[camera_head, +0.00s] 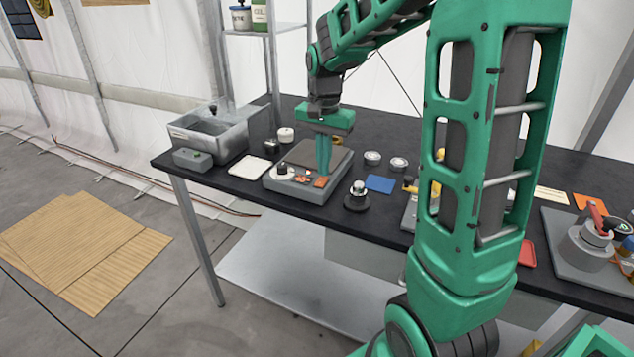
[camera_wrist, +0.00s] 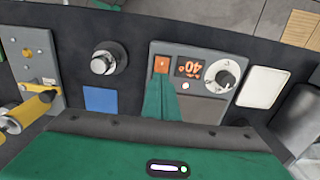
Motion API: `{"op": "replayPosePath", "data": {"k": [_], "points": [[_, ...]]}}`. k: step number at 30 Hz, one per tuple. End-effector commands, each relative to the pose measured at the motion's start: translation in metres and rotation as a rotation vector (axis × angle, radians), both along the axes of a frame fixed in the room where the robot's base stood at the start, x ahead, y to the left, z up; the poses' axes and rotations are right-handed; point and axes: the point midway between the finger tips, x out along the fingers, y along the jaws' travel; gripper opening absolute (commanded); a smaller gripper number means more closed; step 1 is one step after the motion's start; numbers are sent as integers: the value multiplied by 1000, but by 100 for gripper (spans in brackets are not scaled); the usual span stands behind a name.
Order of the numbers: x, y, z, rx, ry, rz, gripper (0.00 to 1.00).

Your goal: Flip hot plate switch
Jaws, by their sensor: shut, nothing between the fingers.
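The hot plate (camera_head: 309,187) is a grey box with a darker top plate, standing on the black table. Its front panel shows an orange switch (camera_wrist: 162,64), a display with orange characters (camera_wrist: 189,68) and a white round knob (camera_wrist: 225,79). My gripper (camera_wrist: 160,80) is shut, with its green fingers together and empty. In the wrist view the fingertips are just beside the orange switch, overlapping its near edge; I cannot tell whether they touch it. In the head view my gripper (camera_head: 323,174) points down over the panel, close to the orange switch (camera_head: 320,182).
A black round device with a silver knob (camera_head: 357,196) and a blue square (camera_head: 380,183) are right of the hot plate. A white tray (camera_head: 250,167) and a metal basin (camera_head: 208,133) are to its left.

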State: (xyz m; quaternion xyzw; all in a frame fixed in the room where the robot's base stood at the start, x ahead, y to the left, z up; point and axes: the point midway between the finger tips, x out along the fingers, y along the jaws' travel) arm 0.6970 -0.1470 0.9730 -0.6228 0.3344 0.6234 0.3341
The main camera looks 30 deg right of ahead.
Motion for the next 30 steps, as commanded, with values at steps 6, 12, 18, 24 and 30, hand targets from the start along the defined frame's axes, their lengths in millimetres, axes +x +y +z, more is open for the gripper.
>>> {"op": "replayPosePath", "data": {"k": [6, 12, 18, 24, 30], "points": [[0, 0, 0, 0, 0, 0, 0], [0, 0, 0, 0, 0, 0, 0], [0, 0, -1, 0, 0, 0, 0], [0, 0, -4, 0, 0, 0, 0], [0, 0, -6, 0, 0, -1, 0]]}}
